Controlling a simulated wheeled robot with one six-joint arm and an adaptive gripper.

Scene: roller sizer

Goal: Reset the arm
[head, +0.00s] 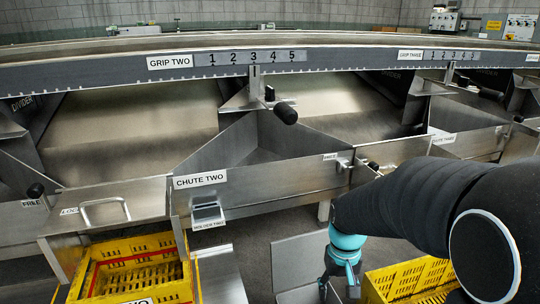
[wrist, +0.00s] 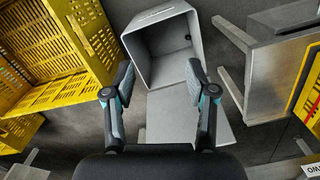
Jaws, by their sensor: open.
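My gripper (wrist: 160,92) is open and empty in the wrist view, its two fingers spread wide. Beyond the fingers is an open grey box (wrist: 155,50) on a grey panel, apart from the fingers as far as I can tell. In the head view my dark arm (head: 420,205) reaches in from the right and bends down to a teal wrist joint (head: 345,248).
A yellow crate (head: 135,270) stands at lower left and another (head: 415,280) at lower right. The steel CHUTE TWO (head: 255,185) lies behind my wrist, with a black-knobbed lever (head: 286,113) above it. The GRIP TWO scale rail (head: 250,60) crosses the back.

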